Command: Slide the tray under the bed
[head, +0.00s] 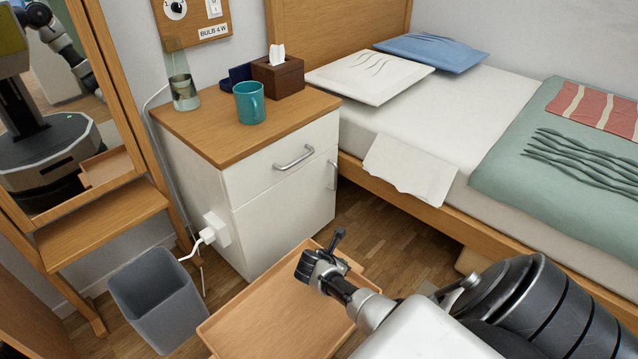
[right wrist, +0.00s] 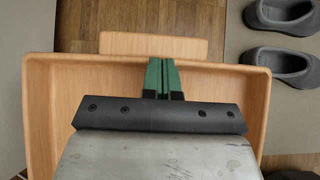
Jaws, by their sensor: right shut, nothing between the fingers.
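The tray (head: 245,315) is light wood with a low rim and lies on the floor in front of the nightstand. It also fills much of the right wrist view (right wrist: 40,110). The bed (head: 405,208), with a wooden side rail, stands to the right; the tray is outside it. My right gripper (head: 322,258) is over the tray. In the right wrist view its green fingertips (right wrist: 163,78) are shut and empty near the tray's upper rim. Whether they touch it I cannot tell. A flat wooden piece (right wrist: 150,44) shows just beyond that rim. My left gripper is not in view.
The white nightstand (head: 283,190) stands beside the bed, behind the tray. A grey bin (head: 157,295) and a plug with a cord (head: 209,236) are left of the tray. Grey slippers (right wrist: 280,65) lie to the right in the right wrist view. Bare floor (head: 375,225) shows by the bed.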

